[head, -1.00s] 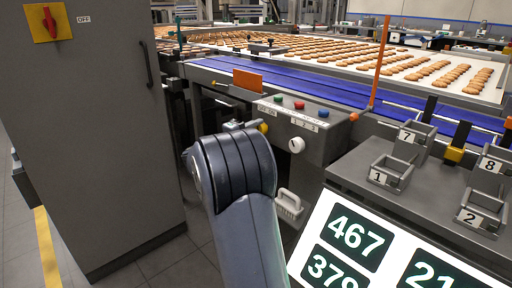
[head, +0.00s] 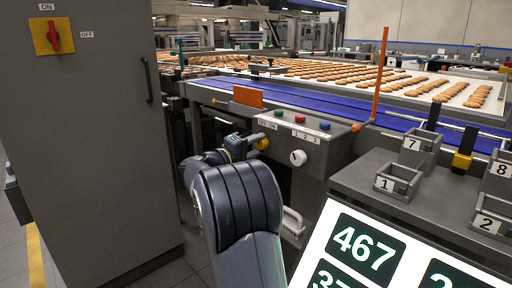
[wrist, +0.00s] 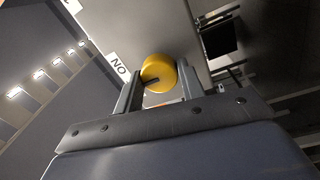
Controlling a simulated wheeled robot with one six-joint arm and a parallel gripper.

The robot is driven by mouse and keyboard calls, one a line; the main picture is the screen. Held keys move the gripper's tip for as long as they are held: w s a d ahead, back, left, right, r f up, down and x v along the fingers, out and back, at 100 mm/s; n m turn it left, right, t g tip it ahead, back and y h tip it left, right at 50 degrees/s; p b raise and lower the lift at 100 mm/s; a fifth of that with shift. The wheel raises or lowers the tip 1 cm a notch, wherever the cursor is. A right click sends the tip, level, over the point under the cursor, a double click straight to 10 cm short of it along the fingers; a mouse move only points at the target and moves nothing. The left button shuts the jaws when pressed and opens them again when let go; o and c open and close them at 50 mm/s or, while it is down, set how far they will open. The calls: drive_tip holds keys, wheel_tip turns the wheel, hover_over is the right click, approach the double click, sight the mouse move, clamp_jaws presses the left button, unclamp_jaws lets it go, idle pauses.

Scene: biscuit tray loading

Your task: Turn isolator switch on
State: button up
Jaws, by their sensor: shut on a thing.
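A red rotary handle (head: 54,36) on a yellow plate (head: 40,37) sits high on the grey cabinet at left in the head view. It stands roughly upright, with an ON label above it and an OFF label to its right. My gripper (head: 250,147) is away from it, at the control box. My gripper is shut on a round yellow knob (head: 262,144) there, below OFF and ON labels. In the wrist view the jaws (wrist: 158,84) flank the yellow knob (wrist: 160,68), which has a dark slot and lies beside an ON label.
The control box (head: 318,150) carries red, green and blue buttons and a white knob (head: 298,157). Numbered holders (head: 398,181) and a lit number display (head: 330,225) stand at right. Biscuits lie on the conveyor beyond the blue belt (head: 340,108).

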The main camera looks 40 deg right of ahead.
drive_tip(key=o, duration=1)
drive_tip(key=a+p, duration=0.1)
drive_tip(key=a, duration=0.6)
drive_tip(key=s+a+p, duration=0.1)
drive_tip(key=a, duration=0.2)
drive_tip(key=shift+a+f+p, duration=0.35)
drive_tip(key=d+b, duration=0.1)
drive_tip(key=d, duration=0.2)
drive_tip(key=d+b, duration=0.1)
drive_tip(key=d, duration=0.3)
drive_tip(key=w+d, duration=0.1)
drive_tip(key=d, duration=0.2)
drive_tip(key=shift+d+r+b, duration=0.2)
drive_tip(key=shift+r+b, duration=0.05)
drive_tip(key=shift+b, duration=0.15)
drive_tip(key=shift+d+r, duration=0.2)
drive_tip(key=shift+d, duration=0.05)
drive_tip(key=shift+p, duration=0.55)
drive_tip(key=shift+f+n, duration=0.1)
drive_tip(key=shift+n, duration=0.2)
drive_tip(key=shift+a+f+b, duration=0.1)
drive_tip(key=shift+f+b, duration=0.05)
drive_tip(key=shift+b, duration=0.45)
